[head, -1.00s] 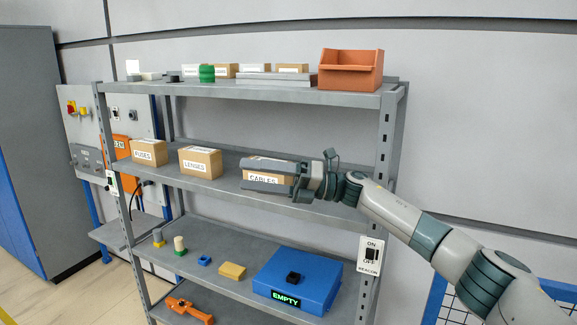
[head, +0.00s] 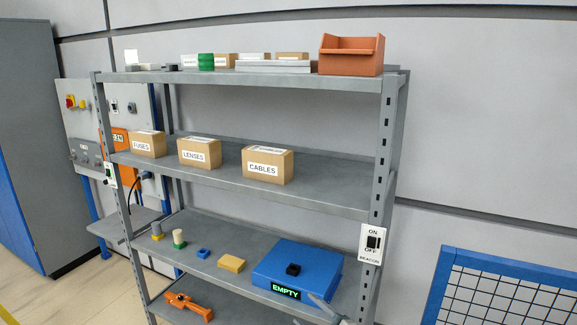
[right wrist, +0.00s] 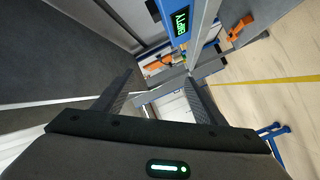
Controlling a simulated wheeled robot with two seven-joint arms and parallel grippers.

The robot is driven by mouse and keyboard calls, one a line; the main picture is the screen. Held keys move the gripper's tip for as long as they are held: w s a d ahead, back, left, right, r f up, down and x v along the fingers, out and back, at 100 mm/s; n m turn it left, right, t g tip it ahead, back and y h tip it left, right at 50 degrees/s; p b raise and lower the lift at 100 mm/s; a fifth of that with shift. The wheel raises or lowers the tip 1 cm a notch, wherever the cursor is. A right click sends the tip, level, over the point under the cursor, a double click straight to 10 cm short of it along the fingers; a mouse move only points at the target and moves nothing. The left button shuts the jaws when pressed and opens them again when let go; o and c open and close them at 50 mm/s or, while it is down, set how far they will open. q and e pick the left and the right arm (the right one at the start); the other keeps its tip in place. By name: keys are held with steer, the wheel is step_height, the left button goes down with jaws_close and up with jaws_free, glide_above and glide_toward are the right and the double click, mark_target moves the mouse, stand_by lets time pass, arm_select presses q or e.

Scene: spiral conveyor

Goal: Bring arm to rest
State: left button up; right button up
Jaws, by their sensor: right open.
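My right gripper (head: 328,309) shows only in part at the bottom edge of the head view, low in front of the blue box with the "EMPTY" display. In the right wrist view its two fingers (right wrist: 158,84) stand wide apart with nothing between them. The rest of the right arm is outside the head view. My left gripper is in neither view.
A grey shelf rack (head: 330,197) stands ahead. Its middle shelf holds cartons labelled FUSES (head: 148,143), LENSES (head: 199,152) and CABLES (head: 267,165). The blue box (head: 270,262) sits on the shelf below. A blue-framed mesh panel (head: 500,262) stands at right.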

steer(key=s+d+f+m+g+h+b, duration=0.1)
steer(key=s+d+f+m+g+h, duration=0.2)
steer(key=s+f, duration=0.8)
steer(key=s+d+f+m+h, duration=0.2)
steer(key=s+d+f+m, duration=0.25)
steer(key=s+f, duration=0.65)
steer(key=s+d+f+m+g+h+b, duration=0.15)
steer(key=s+d+f+h, duration=0.35)
steer(key=f, duration=1.1)
steer(key=s+d+f+m+g, duration=0.2)
steer(key=s+f, duration=0.3)
steer(key=s, duration=1)
steer(key=s+d+f+m+g+b, duration=0.1)
steer(key=s+f+g, duration=0.3)
steer(key=s, duration=1.2)
steer(key=s+d+f+m+g, duration=0.3)
steer(key=s+f, duration=0.4)
steer(key=s, duration=0.9)
steer(key=shift+d+f+m+b, duration=0.2)
steer(key=shift+d+m+b, duration=0.15)
steer(key=shift+d+m, duration=0.05)
